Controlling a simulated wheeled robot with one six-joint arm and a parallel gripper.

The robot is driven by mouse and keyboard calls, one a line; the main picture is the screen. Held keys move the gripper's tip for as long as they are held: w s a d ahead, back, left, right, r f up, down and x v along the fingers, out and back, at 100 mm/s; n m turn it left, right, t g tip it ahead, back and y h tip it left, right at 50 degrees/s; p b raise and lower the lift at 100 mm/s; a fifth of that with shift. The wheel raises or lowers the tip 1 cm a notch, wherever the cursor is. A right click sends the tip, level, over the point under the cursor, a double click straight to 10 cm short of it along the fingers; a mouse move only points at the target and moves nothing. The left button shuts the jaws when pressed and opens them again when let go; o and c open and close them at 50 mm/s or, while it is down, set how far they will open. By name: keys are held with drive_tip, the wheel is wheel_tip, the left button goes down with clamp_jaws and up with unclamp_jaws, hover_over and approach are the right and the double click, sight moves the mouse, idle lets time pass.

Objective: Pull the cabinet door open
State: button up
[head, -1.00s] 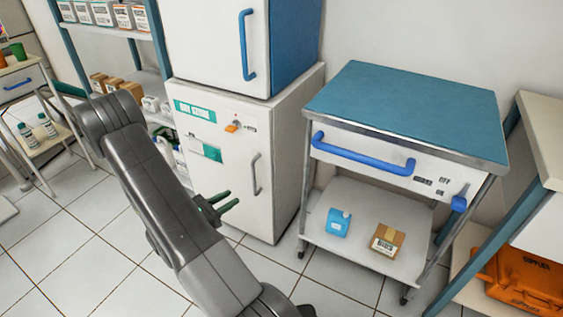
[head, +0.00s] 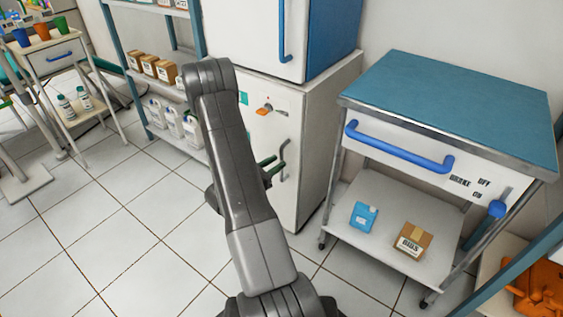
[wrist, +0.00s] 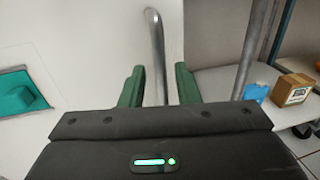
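The white lower cabinet (head: 312,150) stands right of centre in the head view, and its door looks shut. Its grey vertical bar handle (head: 284,158) is partly behind my gripper (head: 273,166). An orange knob (head: 264,110) sits on the front above it. In the wrist view the handle (wrist: 157,45) runs down between the two green fingers of my gripper (wrist: 160,72). The fingers are open, one each side of the bar, with a gap to it on both sides. How deep the bar sits between them is unclear, and its lower end is hidden by the gripper body.
A blue-topped cart (head: 450,100) with a blue handle stands close to the cabinet's right. A shelf rack (head: 125,60) is left.

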drive_tip(key=shift+b+x, duration=0.3)
drive_tip(key=shift+x, duration=1.35)
clamp_jaws()
